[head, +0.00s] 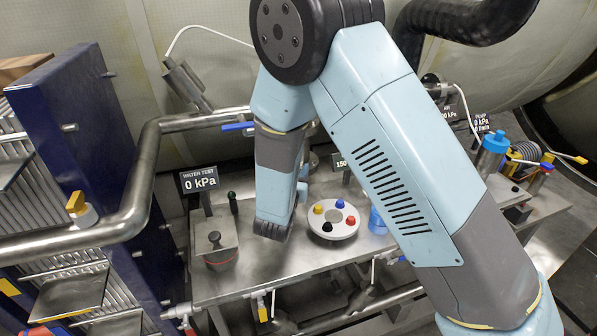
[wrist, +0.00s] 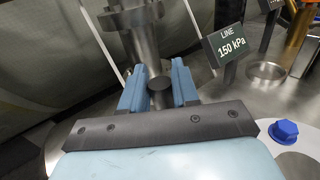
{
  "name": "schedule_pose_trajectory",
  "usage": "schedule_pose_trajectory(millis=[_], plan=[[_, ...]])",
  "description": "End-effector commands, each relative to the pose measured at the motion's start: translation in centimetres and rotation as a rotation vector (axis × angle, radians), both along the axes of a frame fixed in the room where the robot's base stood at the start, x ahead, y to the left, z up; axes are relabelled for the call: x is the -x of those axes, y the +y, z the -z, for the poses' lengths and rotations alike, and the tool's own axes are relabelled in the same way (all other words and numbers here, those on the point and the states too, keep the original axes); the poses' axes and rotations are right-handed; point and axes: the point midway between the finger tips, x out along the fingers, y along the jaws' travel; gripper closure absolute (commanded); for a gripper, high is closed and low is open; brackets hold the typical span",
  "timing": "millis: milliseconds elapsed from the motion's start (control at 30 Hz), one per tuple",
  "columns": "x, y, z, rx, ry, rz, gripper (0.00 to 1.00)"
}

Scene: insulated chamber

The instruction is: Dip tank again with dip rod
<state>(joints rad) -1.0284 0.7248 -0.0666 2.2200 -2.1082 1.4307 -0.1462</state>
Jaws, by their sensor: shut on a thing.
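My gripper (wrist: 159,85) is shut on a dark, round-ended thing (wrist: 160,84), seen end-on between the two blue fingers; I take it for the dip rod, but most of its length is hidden. Just behind it in the wrist view stands a metal cylinder (wrist: 150,45) with a flange. I cannot tell whether this is the tank, or whether the rod touches it. In the head view my gripper (head: 300,188) is low over the steel bench, left of the white disc, and my own arm hides the held thing.
The steel bench (head: 255,278) carries a white disc (head: 333,232) with coloured knobs, a WATER TEST sign (head: 199,180) and a grey block (head: 215,240) with a dark knob. A LINE 150 kPa sign (wrist: 230,46) stands close right of the gripper. A thick pipe (head: 140,185) crosses at left.

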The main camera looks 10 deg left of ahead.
Motion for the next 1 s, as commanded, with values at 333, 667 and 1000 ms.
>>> schedule_pose_trajectory(millis=[333, 667, 1000], plan=[[0.0, 0.1, 3.5, 0.003, 0.001, -0.001, 1.00], [0.1, 0.1, 5.1, 0.001, 0.003, -0.002, 1.00], [0.1, 0.0, 5.1, 0.002, 0.005, -0.002, 0.55]])
